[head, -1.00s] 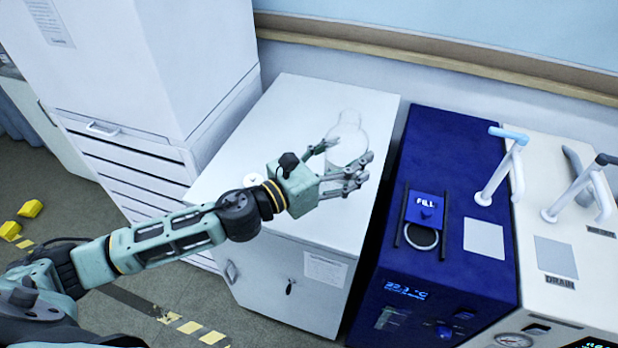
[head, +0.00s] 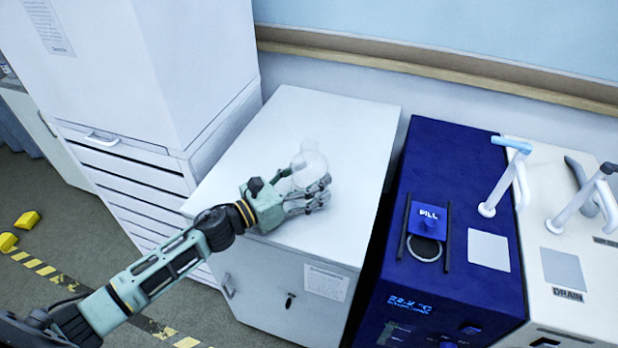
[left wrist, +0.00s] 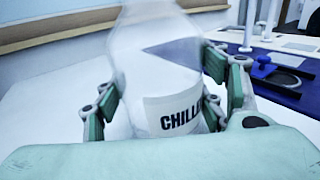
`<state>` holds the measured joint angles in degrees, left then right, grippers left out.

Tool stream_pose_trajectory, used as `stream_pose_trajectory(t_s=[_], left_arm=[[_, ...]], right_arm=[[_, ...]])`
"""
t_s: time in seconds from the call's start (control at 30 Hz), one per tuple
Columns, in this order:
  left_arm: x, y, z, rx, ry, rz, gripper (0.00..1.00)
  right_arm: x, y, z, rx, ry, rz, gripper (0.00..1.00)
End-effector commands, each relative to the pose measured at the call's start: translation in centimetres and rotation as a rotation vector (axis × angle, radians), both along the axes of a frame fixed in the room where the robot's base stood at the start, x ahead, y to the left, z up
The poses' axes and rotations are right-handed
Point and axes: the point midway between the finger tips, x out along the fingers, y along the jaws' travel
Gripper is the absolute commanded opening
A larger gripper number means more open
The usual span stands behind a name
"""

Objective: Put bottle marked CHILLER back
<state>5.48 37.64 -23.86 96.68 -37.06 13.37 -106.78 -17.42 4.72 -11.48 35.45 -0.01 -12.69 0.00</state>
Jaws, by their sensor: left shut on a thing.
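The clear bottle (head: 308,166) with a rounded body is between the fingers of my left gripper (head: 318,192), over the white cabinet top. In the left wrist view the bottle (left wrist: 160,75) fills the middle, upright or nearly so. Its white label reads "CHILL", with the rest cut off by a finger. My left gripper (left wrist: 165,95) is shut on the bottle, with fingers on both sides. The bottle's base is hidden, so I cannot tell whether it touches the cabinet top. My right gripper is not in view.
The white cabinet (head: 345,130) has free room on its top. A blue unit (head: 455,165) with a "FILL" port (head: 427,222) stands to its right, beside a cream unit (head: 545,190) marked "DRAIN". Tall white drawers (head: 140,185) stand left. A wall ledge (head: 430,62) runs behind.

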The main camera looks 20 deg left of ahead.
Motion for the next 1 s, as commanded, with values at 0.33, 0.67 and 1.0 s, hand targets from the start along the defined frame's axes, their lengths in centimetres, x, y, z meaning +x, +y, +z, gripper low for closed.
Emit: stream_pose_trajectory(t_s=[0.33,0.67,1.0], left_arm=[[0.01,0.00,-0.24,0.001,-0.001,0.000,0.67],[0.01,0.01,-0.23,0.001,0.001,0.001,0.84],[-0.67,0.53,-0.29,0.001,0.003,0.002,0.84]], right_arm=[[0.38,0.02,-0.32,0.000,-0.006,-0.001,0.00],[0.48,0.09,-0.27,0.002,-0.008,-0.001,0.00],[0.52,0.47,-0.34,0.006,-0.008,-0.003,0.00]])
